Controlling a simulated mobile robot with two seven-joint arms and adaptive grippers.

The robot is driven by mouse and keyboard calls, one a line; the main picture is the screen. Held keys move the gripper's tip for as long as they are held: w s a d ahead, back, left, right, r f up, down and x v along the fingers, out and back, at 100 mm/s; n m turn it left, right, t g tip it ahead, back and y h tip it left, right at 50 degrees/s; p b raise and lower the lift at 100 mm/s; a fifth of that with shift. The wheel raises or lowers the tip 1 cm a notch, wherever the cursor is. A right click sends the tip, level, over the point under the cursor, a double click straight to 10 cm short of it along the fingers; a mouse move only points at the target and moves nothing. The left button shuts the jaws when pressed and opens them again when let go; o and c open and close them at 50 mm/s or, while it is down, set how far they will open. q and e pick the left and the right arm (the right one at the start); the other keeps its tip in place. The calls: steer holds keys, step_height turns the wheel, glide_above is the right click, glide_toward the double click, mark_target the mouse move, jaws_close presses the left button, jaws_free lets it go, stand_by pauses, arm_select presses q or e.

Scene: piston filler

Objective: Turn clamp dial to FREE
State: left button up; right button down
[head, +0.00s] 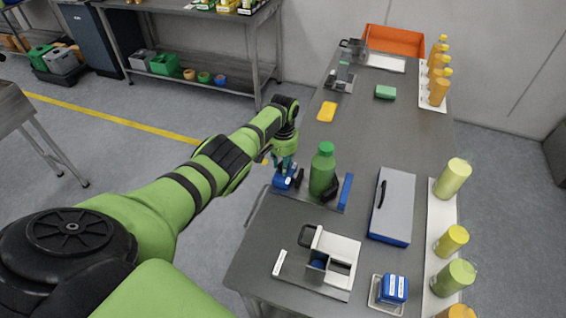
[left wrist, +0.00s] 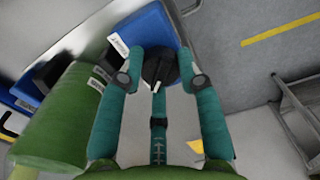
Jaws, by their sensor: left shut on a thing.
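The clamp dial (left wrist: 160,68) is a black round knob with a white pointer line, on a blue clamp block (left wrist: 150,30). In the left wrist view the pointer line points toward the bottom of the picture. My left gripper (left wrist: 160,82) has its teal fingers on either side of the dial, shut on it. In the head view my left gripper (head: 284,164) comes down onto the blue clamp block (head: 283,183) and hides the dial. A green bottle (head: 322,168) stands upright beside the block; it also shows in the left wrist view (left wrist: 60,118). The dial's lettering cannot be read.
A blue upright bar (head: 346,192) stands right of the bottle. A grey case (head: 392,206) lies further right, and a white-and-grey fixture (head: 330,258) is nearer. Yellow and green containers (head: 453,178) line the right edge. The table beyond the bottle is mostly clear.

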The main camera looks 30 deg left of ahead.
stand_by(0.4)
arm_select(q)
steer(key=o, duration=1.1)
steer(key=shift+o, duration=0.2)
step_height(320, 180, up, 12)
steer(key=shift+f, duration=0.1)
